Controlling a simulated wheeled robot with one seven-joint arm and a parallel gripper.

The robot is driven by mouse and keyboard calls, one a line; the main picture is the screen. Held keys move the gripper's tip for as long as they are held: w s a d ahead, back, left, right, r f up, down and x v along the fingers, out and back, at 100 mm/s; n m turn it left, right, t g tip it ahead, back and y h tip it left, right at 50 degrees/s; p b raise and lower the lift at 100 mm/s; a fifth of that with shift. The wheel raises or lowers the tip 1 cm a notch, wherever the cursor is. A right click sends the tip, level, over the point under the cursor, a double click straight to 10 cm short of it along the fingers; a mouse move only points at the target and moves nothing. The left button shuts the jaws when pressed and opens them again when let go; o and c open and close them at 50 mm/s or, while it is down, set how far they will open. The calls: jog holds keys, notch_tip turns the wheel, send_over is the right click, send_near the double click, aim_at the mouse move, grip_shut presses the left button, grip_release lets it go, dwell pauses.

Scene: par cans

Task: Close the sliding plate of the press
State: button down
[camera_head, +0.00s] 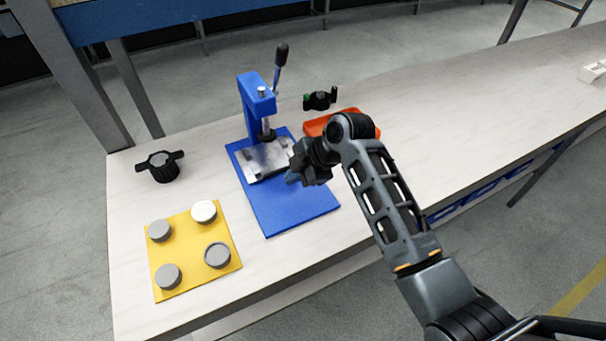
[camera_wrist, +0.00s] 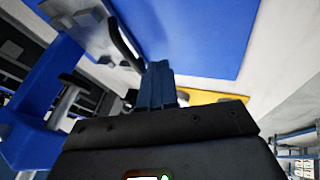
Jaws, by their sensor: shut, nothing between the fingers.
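The press (camera_head: 257,98) is blue, with a column, a lever with a dark knob, and a flat blue base (camera_head: 290,205). Its silver sliding plate (camera_head: 262,160) lies on the base under the ram. My gripper (camera_head: 292,178) is at the plate's right side, low over the base, with its blue fingers together and empty. My wrist hides part of the plate's right edge. In the wrist view the shut fingers (camera_wrist: 160,85) point toward the blue base (camera_wrist: 205,35). A dark curved bar (camera_wrist: 122,40) shows beside them. I cannot tell whether the fingers touch it.
A yellow board (camera_head: 190,250) with several round grey and white pieces lies at front left. A black two-handled part (camera_head: 164,167) stands at the left. An orange tray (camera_head: 318,125) and another black part (camera_head: 319,100) are behind my arm.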

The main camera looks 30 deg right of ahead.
jog(key=shift+s+d+r, duration=0.35)
jog(key=shift+s+r, duration=0.4)
jog(key=v, duration=0.8)
jog(key=s+a+f+m+t, duration=0.1)
jog(key=s+f+m, duration=0.1)
jog(key=s, duration=0.1)
jog(key=s+a+f+m+t, duration=0.1)
jog(key=s+f+m, duration=0.1)
jog(key=s+f, duration=0.1)
jog(key=s+a+f+m+h, duration=0.1)
jog(key=s+f+m, duration=0.1)
jog(key=s+f, duration=0.1)
jog(key=shift+s+a+f+t, duration=0.1)
jog(key=shift+s+a+t, duration=0.2)
jog(key=shift+s+t, duration=0.15)
jog(key=s+f+m+t+h, duration=0.15)
jog(key=s+m, duration=0.35)
jog(key=s, duration=0.6)
jog(key=s+d+r+m+t+h, duration=0.2)
jog(key=s+r+m+t, duration=0.3)
jog(key=s+r, duration=1.1)
jog(key=s+m, duration=0.1)
jog(key=s, duration=0.3)
jog(key=shift+r, duration=0.4)
jog(key=shift+s, duration=0.1)
